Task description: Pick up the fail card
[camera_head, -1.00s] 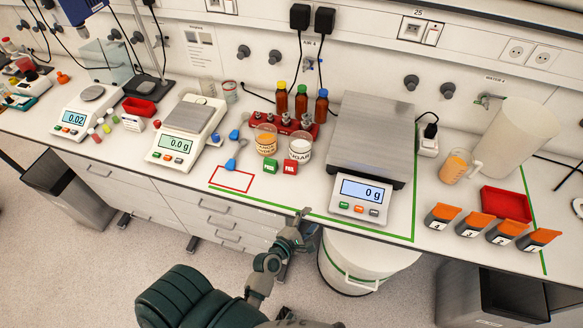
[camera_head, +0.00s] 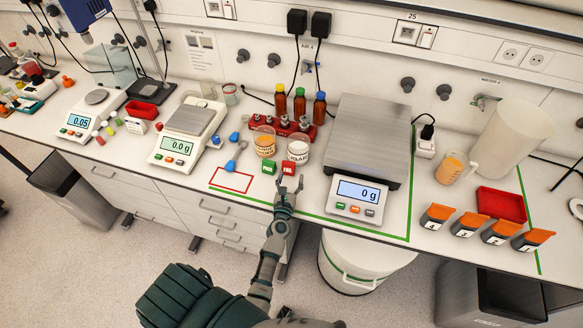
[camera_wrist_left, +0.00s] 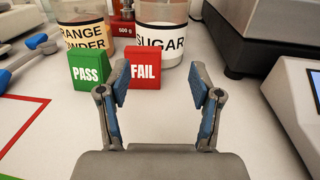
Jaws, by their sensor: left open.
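The red fail card (camera_head: 288,168) stands on the bench in front of the sugar jar (camera_head: 298,149), just right of the green pass card (camera_head: 269,168). In the left wrist view the fail card (camera_wrist_left: 145,70) shows beyond my fingers, with its left edge partly covered by the left finger. The pass card (camera_wrist_left: 88,70) is close beside it on the left. My left gripper (camera_head: 289,184) is open and empty just in front of the fail card; it also shows in the left wrist view (camera_wrist_left: 163,90), with its tips apart. My right gripper is not in view.
The orange powder jar (camera_head: 265,144) stands behind the pass card. A large scale (camera_head: 365,140) stands close to the right. Blue scoops (camera_head: 235,155) and a red taped rectangle (camera_head: 231,180) lie to the left. Green tape (camera_head: 330,221) marks the bench's front edge.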

